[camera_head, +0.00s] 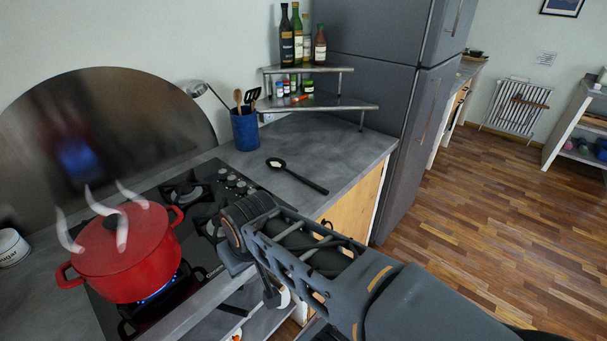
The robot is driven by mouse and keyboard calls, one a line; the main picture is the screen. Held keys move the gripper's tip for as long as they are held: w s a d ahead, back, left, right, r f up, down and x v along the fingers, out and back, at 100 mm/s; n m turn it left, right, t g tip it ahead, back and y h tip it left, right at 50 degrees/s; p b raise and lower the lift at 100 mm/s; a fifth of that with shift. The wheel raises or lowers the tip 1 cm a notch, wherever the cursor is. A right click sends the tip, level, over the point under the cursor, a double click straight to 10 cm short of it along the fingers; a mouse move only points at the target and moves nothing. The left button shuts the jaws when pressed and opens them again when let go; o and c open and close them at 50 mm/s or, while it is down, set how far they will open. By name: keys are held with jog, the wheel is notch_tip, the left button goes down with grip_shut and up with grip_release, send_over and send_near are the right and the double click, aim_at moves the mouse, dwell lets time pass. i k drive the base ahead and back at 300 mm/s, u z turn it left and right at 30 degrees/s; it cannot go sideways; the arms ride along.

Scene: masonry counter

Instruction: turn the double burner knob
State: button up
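The gas stove has a cluster of several small knobs (234,181) on the right part of its black glass hob (151,195). I cannot tell which one is the double burner knob, nor how any is turned. My arm comes in from the lower right, its wrist in front of the hob's right edge. My gripper (270,292) seems to hang below the wrist, in front of the counter edge and apart from the visible knobs. It is small and partly hidden by my arm, so its opening cannot be told.
A red lidded pot (128,255) steams over a blue flame (158,291) at the hob's front left. A black spoon (297,176) lies on the counter (330,147), with a blue utensil holder (244,130) behind. A tall grey fridge (375,85) stands at the right.

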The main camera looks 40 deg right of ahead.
aim_at(242, 187)
jog(key=z, duration=1.3)
jog(key=k, duration=1.05)
jog(key=z, duration=0.9)
jog(key=i, duration=1.4)
jog(key=u, duration=1.6)
jog(key=i, duration=0.75)
jog(key=u, duration=0.85)
